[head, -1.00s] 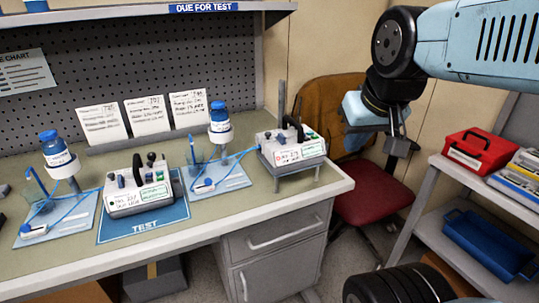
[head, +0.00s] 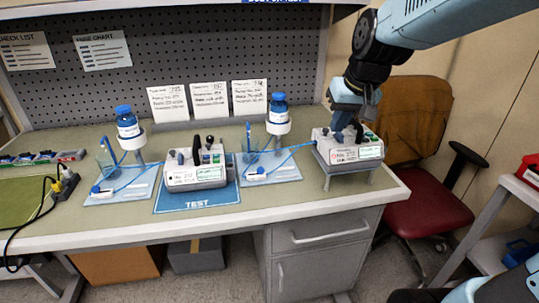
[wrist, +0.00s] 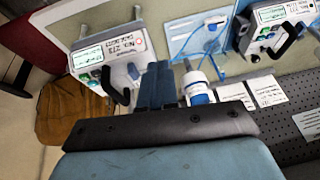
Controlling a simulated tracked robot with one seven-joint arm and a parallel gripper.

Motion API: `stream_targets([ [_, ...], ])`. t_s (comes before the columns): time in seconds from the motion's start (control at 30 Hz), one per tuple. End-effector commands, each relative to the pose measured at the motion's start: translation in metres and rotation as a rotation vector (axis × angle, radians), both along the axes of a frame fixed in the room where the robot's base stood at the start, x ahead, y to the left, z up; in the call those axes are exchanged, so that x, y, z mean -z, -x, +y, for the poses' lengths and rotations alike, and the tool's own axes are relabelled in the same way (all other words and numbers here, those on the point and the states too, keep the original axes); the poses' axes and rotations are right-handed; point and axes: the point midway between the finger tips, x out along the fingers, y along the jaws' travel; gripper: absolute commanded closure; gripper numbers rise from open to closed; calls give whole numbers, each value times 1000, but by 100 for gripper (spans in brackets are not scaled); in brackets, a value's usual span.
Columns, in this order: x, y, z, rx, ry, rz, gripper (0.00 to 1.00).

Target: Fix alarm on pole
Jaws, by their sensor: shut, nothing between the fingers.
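The right pump (head: 345,150), a white box with a green-edged display, sits on a small metal stand (head: 345,178) near the bench's right end. It also shows in the wrist view (wrist: 118,45). My gripper (head: 344,122) is over this pump's top, close to its controls; I cannot tell whether it touches. In the wrist view its dark blue fingers (wrist: 157,85) are together and empty, beside the pump's edge. A second pump (head: 197,176) sits on the blue TEST mat (head: 197,205). I cannot make out an alarm light, and the pole behind the right pump is hidden by my gripper.
Bottles on holders, left (head: 127,122) and right (head: 278,115), stand on pale trays with blue tubing. Three cards (head: 208,100) lean behind. A red chair (head: 425,205) and a shelf (head: 490,215) are right of the bench.

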Motion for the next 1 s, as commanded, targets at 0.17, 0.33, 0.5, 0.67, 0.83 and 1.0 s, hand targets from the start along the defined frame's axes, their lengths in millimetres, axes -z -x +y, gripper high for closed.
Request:
stream_targets([
  [0.17,18,-29,30,-45,-34,31,100],
  [0.33,37,-54,60,-84,-71,58,100],
  [0.5,55,-73,87,-116,-107,83,100],
  [0.67,67,-84,103,-132,-132,96,100],
  [0.83,72,-88,110,-139,-143,103,100],
  [1.0,72,-88,111,-139,-144,104,100],
])
